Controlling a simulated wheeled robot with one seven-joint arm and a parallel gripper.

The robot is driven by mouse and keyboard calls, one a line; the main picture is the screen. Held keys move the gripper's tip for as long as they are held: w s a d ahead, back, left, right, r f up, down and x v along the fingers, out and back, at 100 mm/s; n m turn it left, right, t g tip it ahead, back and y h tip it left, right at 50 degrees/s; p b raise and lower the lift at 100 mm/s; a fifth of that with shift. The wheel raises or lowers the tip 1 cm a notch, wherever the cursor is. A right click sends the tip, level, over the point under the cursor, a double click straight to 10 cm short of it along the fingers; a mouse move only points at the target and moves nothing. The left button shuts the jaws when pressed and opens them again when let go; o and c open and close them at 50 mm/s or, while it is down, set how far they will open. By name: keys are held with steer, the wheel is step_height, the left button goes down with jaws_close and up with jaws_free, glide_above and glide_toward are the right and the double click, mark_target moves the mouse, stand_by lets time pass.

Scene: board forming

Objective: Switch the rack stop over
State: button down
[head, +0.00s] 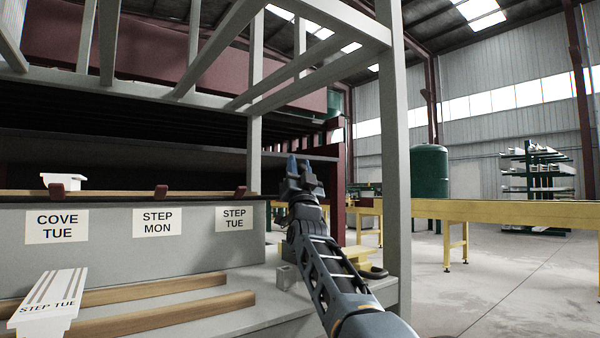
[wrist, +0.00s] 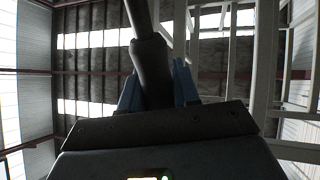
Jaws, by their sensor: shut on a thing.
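My gripper (head: 299,166) is raised near the grey post at the right end of the rack, with its blue fingers pointing up. In the wrist view my gripper (wrist: 158,85) is shut around a dark rounded bar (wrist: 154,72), which looks like the handle of the rack stop. The bar runs up out of the picture, so its far end is hidden. In the head view the bar cannot be made out clearly against the dark rack behind my gripper.
A grey ledge (head: 130,242) carries labels COVE TUE, STEP MON and STEP TUE. A grey upright (head: 396,150) stands close right of my arm. A yellow conveyor (head: 500,212) and open floor lie beyond.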

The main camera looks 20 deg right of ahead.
steer(key=shift+f, duration=0.1)
stand_by(0.5)
steer(key=c, duration=0.9)
jaws_free()
steer(key=shift+s+f, duration=0.1)
steer(key=shift+s, duration=0.05)
steer(key=shift+s+a+f, duration=0.1)
steer(key=shift+s+f, duration=0.3)
steer(key=shift+f, duration=0.15)
steer(key=shift+s+a+f+p, duration=0.15)
steer(key=shift+s+a+p, duration=0.3)
steer(key=shift+s, duration=1.65)
steer(key=shift+s+a+f+p, duration=0.2)
steer(key=shift+s+a+p, duration=0.15)
steer(key=shift+s, duration=1.8)
steer(key=shift+s+a+f+p, duration=0.15)
steer(key=shift+s+a+p, duration=0.3)
steer(key=shift+s, duration=1.65)
steer(key=shift+d, duration=0.1)
steer(key=shift+c, duration=0.4)
